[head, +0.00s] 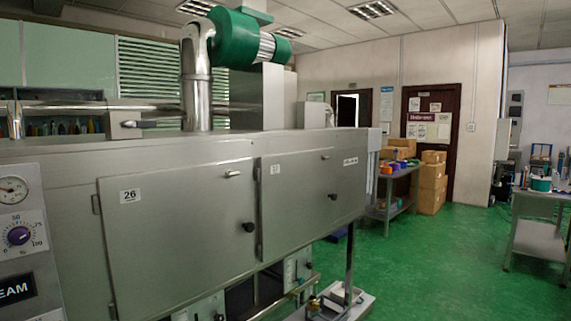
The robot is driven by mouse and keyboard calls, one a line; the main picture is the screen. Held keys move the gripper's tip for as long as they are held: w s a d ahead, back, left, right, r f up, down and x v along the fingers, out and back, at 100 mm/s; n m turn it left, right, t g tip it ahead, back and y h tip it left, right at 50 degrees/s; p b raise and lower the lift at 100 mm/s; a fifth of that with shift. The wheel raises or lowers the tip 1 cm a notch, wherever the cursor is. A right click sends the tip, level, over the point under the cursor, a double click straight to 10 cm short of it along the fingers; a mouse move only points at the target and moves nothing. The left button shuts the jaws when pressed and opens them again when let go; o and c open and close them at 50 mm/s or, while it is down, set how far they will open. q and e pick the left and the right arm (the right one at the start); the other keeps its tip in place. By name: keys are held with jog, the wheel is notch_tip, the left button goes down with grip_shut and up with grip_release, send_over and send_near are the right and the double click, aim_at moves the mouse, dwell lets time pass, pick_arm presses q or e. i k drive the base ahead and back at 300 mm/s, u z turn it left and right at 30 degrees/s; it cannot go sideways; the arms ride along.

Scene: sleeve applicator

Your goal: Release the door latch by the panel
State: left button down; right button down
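A long grey steel machine (75,165) fills the left and middle of the head view. Its near door (175,240), labelled 26, looks shut, with a black knob (248,227) at its right edge and a small metal latch (232,173) at its upper right. A second door (295,205) to the right also looks shut, with a black knob (333,196) and a small latch (325,157). A control panel (20,260) with a gauge, a purple-capped dial and a partly cut-off "EAM" label is at the far left. Neither of my grippers shows.
Green floor (430,260) is open to the right of the machine. A metal table (398,173) with boxes and cardboard cartons (432,185) stand by the back wall. Another table (540,205) is at the right edge. A steel pipe and green motor (232,40) rise above the machine.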

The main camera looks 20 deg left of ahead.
aim_at(230, 173)
jog(key=z, duration=0.05)
jog(key=i, duration=0.6)
jog(key=u, duration=0.65)
jog(key=i, duration=0.45)
jog(key=u, duration=0.55)
